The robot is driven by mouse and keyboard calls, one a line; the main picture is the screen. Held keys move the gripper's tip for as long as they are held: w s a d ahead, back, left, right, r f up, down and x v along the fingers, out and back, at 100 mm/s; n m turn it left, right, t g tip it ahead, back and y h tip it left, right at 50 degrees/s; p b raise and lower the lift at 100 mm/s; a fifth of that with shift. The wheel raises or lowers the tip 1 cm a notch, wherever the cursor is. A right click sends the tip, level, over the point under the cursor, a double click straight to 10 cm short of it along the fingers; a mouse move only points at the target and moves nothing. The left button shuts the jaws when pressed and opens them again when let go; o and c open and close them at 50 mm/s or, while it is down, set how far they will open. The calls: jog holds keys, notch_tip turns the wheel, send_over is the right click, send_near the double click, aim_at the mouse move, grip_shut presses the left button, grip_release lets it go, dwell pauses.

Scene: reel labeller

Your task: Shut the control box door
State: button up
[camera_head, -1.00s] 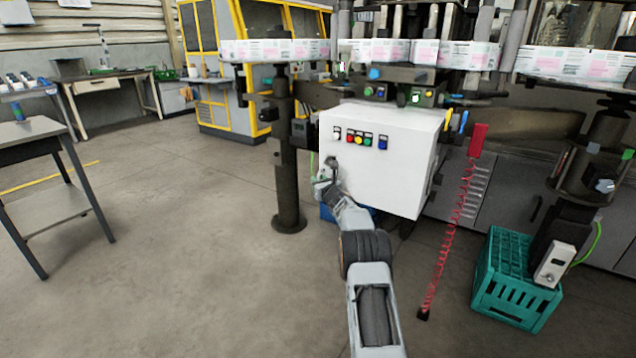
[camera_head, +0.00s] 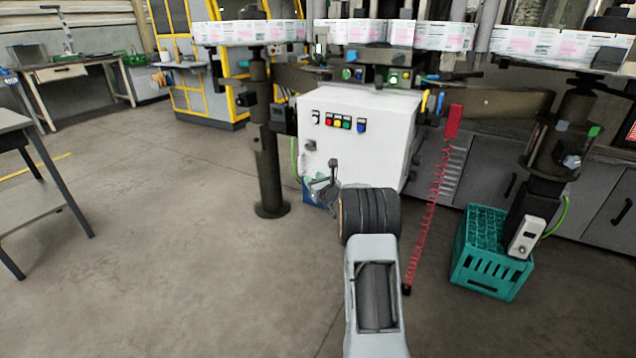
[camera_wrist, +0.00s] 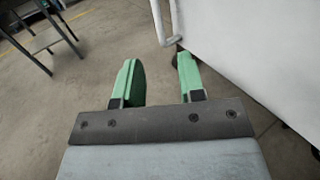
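The control box is a white cabinet (camera_head: 385,108) below the labelling machine. Its front door (camera_head: 352,150) carries a row of coloured buttons and a small grey latch at its left side; it looks flush with the box in the head view. My gripper (camera_head: 318,185) is in front of the door's lower left part, partly hidden by my arm. In the wrist view my gripper's green fingers (camera_wrist: 160,78) are apart with nothing between them. The white door panel (camera_wrist: 255,45) fills the upper right there, with a pale bar handle (camera_wrist: 165,25) just beyond the fingertips.
A teal crate (camera_head: 487,262) stands on the floor at right, beside a red coiled cord (camera_head: 425,215). A dark post (camera_head: 264,150) stands left of the box. A grey table (camera_head: 20,150) is at far left. The floor between is clear.

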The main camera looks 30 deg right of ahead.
jog(key=shift+s, duration=1.2)
jog(key=s+a+r+n+g+y+p, duration=0.45)
jog(key=a+r+n+p, duration=0.3)
jog(key=a+r, duration=0.3)
jog(key=s+a+r+n+g+y+p, duration=0.35)
jog(key=s+a+r+n+p, duration=0.2)
jog(key=a+r+n, duration=0.5)
jog(key=s+a+r+n+g+h+p, duration=0.1)
jog(key=s+a+r+n+g+p, duration=0.25)
jog(key=s+n+p, duration=0.4)
jog(key=s+a+r+n+g+h+p, duration=0.25)
jog(key=s+a+r+n+p, duration=0.2)
jog(key=s, duration=0.55)
jog(key=s+d+r+n+h+p, duration=0.3)
jog(key=s+n+h+p, duration=0.1)
jog(key=s, duration=0.4)
jog(key=shift+d+r+n+p, duration=0.15)
jog(key=shift+r+n+p, duration=0.05)
jog(key=shift+n+p, duration=0.8)
